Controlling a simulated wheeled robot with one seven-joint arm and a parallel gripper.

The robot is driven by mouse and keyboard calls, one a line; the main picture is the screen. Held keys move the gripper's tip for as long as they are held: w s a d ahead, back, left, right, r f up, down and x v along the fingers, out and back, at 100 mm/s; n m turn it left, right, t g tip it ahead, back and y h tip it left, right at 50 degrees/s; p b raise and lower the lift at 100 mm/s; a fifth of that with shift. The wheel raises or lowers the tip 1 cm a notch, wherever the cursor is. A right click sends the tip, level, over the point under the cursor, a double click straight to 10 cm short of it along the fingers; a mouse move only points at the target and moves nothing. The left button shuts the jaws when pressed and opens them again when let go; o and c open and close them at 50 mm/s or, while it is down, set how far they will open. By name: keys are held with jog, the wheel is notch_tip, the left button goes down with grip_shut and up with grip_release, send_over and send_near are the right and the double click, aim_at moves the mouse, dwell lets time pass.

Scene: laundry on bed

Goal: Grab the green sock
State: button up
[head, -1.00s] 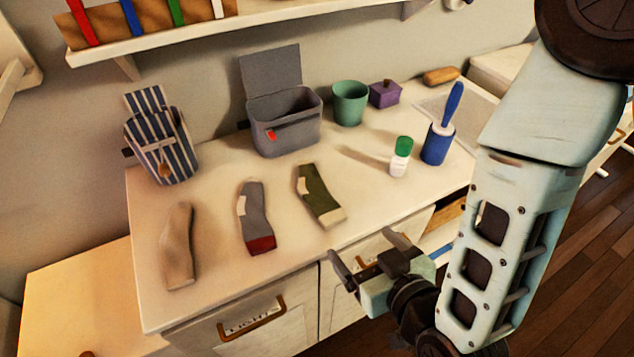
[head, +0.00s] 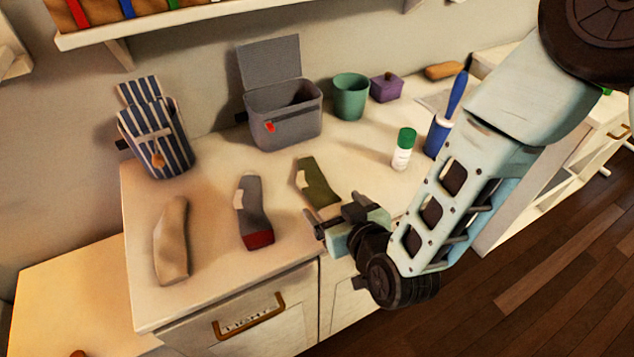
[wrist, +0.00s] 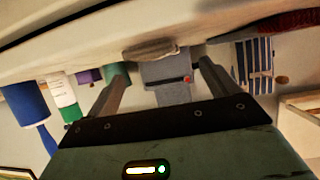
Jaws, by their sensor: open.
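The green sock (head: 316,180) lies flat on the white counter, olive green with pale heel and toe patches.
A grey sock with red toe (head: 252,205) and a beige sock (head: 172,240) lie to the left. Behind stand a striped bag (head: 158,140), an open grey bin (head: 285,125), a green cup (head: 350,98) and a purple box (head: 386,88). A green-capped bottle (head: 402,155) and blue lint roller (head: 440,132) stand right.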

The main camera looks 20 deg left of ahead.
aim_at(325, 198)
jog(key=shift+p+x, duration=0.65)
jog(key=shift+x, duration=1.95)
jog(key=shift+d+f, duration=0.1)
jog(key=shift+f, duration=0.05)
jog(key=c, duration=1.1)
